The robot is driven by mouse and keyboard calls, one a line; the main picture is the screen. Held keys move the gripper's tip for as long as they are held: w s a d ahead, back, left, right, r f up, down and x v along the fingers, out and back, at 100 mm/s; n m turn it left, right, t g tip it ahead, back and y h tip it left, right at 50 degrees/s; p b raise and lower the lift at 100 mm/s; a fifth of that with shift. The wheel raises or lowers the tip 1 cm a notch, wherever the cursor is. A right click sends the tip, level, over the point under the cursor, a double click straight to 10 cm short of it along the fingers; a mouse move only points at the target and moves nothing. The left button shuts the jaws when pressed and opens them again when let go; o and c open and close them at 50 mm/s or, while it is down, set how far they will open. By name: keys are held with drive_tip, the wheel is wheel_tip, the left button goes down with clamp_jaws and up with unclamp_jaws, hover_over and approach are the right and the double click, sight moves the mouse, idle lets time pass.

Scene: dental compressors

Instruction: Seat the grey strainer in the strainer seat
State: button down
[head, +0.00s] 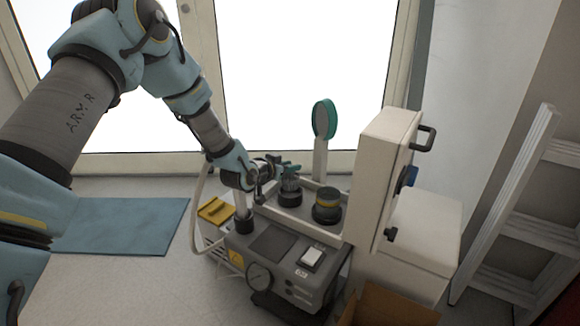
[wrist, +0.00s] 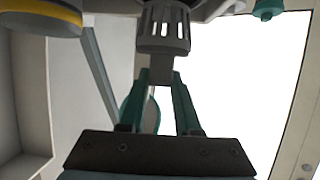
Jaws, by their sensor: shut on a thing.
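The grey strainer (head: 290,184) is a slotted cup with a short stem; it also shows at the top middle of the wrist view (wrist: 163,32). My gripper (head: 284,168) has green fingers shut on the stem, and the fingers also show in the wrist view (wrist: 160,80). The strainer hangs directly over a dark round seat (head: 290,197) on top of the compressor unit (head: 275,262). In the wrist view its slots are in plain sight.
A green-rimmed disc on a post (head: 323,119) rises behind. A tall cream cabinet (head: 375,180) stands close on the right. A yellow box (head: 215,211) and a blue mat (head: 125,226) lie left.

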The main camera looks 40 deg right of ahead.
sight(289, 175)
drive_tip(key=shift+f+b, duration=1.1)
drive_tip(key=shift+f, duration=0.6)
drive_tip(key=c, duration=0.5)
unclamp_jaws()
drive_tip(key=shift+c, duration=0.2)
drive_tip(key=c, duration=0.4)
drive_tip(key=shift+r, duration=0.1)
drive_tip(key=shift+r+p, duration=2.5)
drive_tip(key=shift+r, duration=1.5)
